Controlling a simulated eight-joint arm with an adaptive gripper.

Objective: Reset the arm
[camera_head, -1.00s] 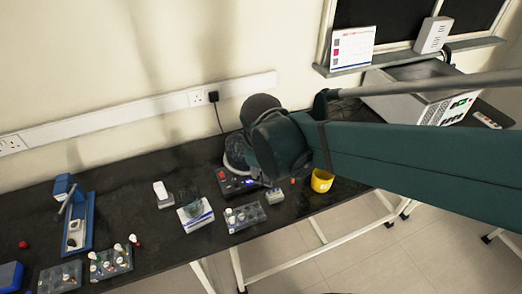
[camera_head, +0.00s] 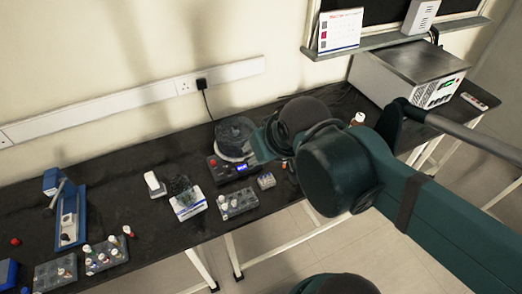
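My arm, dark teal with black rounded joints, reaches in from the right side of the head view. Its joints are over the right-middle part of the black bench (camera_head: 130,165). My gripper's fingers do not show; the end of the arm is hidden behind its own links. Whether anything is held cannot be seen.
A round-topped device (camera_head: 234,150) stands just left of the arm. A white-capped bottle (camera_head: 357,119) and a metal bath (camera_head: 405,75) are right.

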